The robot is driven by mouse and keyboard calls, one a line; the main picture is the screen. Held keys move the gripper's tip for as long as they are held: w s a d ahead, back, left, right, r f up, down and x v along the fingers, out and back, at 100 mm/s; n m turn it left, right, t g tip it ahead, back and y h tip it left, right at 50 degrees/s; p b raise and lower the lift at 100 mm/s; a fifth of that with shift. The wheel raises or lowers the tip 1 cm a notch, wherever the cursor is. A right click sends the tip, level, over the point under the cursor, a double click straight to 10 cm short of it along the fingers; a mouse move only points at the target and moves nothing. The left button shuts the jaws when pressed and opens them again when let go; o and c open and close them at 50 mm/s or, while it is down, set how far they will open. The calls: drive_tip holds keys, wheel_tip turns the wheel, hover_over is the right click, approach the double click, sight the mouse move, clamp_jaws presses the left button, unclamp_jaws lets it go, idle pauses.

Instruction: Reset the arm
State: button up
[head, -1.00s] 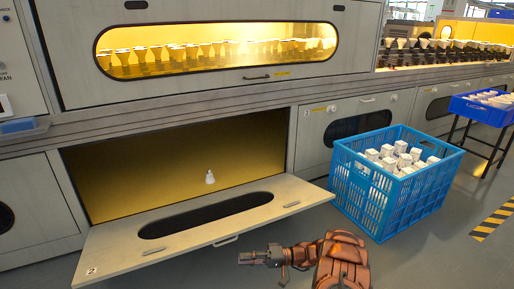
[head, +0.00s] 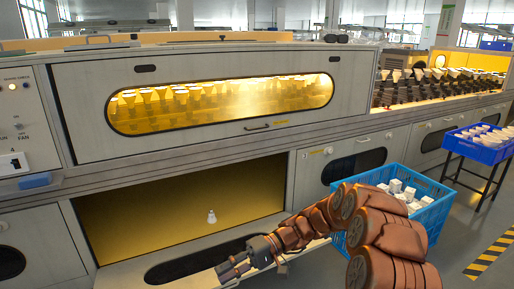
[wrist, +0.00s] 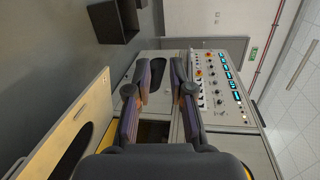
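My arm reaches from the lower right toward the left in the head view. My gripper (head: 226,272) is in front of the folded-down lower door (head: 125,275). In the wrist view my gripper (wrist: 161,72) shows two dark fingers apart with nothing between them, so it is open and empty. A small white bulb (head: 211,216) shows in the open lower compartment (head: 140,215), beyond my gripper and apart from it.
A blue crate (head: 432,220) with white boxes stands right, partly hidden by my arm. A blue tray (head: 482,141) sits on a stand farther right. A glowing window (head: 220,103) shows rows of bulbs. The wrist view shows a control panel (wrist: 220,85) and a dark bin (wrist: 113,22).

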drive_tip(key=s+d+r+t+h+p, duration=0.1)
drive_tip(key=s+d+r+h+p, duration=0.2)
drive_tip(key=s+r+p, duration=0.5)
drive_tip(key=s+d+r+h+p, duration=0.35)
drive_tip(key=s+r, duration=0.25)
drive_tip(key=r, duration=0.5)
drive_tip(key=s+d+r+m+t+h+p, duration=0.2)
drive_tip(key=s+d+r+h+p, duration=0.1)
drive_tip(key=s+d+r+p, duration=0.4)
drive_tip(key=s+d+r+m+t+h+p, duration=0.3)
drive_tip(key=s+d+r+h+p, duration=0.1)
drive_tip(key=s+d+r+p, duration=0.4)
drive_tip(key=d+p, duration=0.2)
drive_tip(key=d, duration=0.2)
drive_tip(key=shift+r, duration=0.15)
